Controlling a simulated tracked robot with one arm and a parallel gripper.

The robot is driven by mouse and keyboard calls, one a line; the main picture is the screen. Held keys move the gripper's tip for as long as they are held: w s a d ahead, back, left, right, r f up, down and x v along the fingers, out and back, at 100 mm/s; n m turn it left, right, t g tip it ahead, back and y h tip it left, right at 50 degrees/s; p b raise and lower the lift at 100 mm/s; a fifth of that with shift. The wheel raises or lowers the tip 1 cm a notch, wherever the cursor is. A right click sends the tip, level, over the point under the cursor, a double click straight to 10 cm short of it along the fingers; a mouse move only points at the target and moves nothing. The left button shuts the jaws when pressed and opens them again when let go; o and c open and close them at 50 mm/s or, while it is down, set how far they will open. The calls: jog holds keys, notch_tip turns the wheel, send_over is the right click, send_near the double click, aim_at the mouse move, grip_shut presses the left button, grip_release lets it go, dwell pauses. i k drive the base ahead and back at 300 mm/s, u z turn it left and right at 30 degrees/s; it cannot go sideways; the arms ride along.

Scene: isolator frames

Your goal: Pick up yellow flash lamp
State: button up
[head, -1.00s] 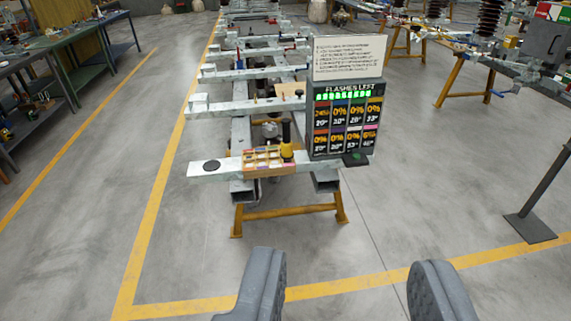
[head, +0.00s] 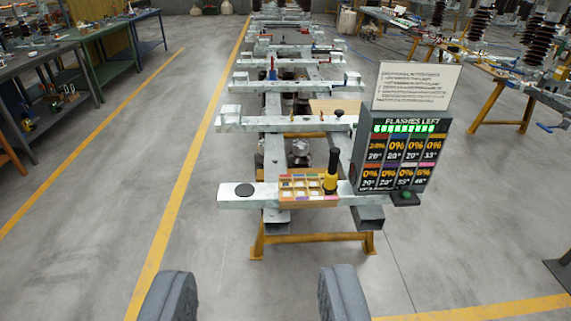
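The yellow flash lamp (head: 330,182) has a black upper part and a yellow lower part. It stands upright at the right end of a small tray with several coloured compartments (head: 284,195), on the near metal crossbeam of the frame. My gripper (head: 252,300) shows at the bottom of the head view as two grey fingers spread wide apart. It is open and empty, in front of the frame and well short of the lamp.
A "FLASHES LEFT" display panel (head: 398,155) with a white sign (head: 417,86) stands right of the lamp. Workbenches (head: 60,75) stand at left. Grey floor between yellow lines (head: 165,260) is clear.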

aim_at(330, 186)
jog(key=u, duration=0.05)
jog(key=i, duration=1.75)
jog(key=z, duration=0.65)
